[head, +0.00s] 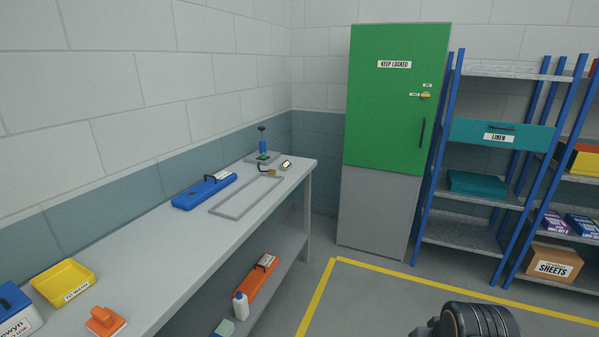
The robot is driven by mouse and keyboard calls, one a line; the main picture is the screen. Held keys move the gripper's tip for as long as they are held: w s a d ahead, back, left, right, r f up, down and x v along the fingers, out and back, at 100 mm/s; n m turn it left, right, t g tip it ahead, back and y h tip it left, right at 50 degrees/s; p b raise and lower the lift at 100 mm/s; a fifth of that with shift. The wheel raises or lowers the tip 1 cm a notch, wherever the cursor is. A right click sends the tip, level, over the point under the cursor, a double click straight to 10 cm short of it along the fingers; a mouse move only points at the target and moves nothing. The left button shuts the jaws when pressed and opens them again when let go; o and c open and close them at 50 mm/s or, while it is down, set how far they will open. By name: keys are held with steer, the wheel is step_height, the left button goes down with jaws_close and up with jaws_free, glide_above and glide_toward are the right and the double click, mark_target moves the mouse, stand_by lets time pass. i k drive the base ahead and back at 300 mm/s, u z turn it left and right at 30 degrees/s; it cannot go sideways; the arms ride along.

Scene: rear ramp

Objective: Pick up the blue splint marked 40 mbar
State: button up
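A long blue case-like object (204,191) lies on the grey bench, towards the wall. It has a dark handle or strap on top and a small white label near its right end. The label is too small to read, so I cannot confirm the 40 mbar marking. A similar orange one (258,279) with a pale label lies on the shelf below the bench. A dark rounded part of my own arm shows at the bottom right, over the floor. My gripper's fingers are not in view.
The bench (188,239) also bears a raised rectangular outline (232,209), a small blue pump-like device (263,147), a yellow tray (64,281) and an orange block (105,321). A green cabinet (393,120) and shelving stand behind. The yellow-lined floor (390,300) is clear.

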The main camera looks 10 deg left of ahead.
mark_target(190, 200)
steer(key=u, duration=0.15)
steer(key=i, duration=1.5)
steer(key=u, duration=1.25)
steer(key=i, duration=1)
steer(key=u, duration=1.15)
steer(key=i, duration=0.25)
steer(key=u, duration=0.15)
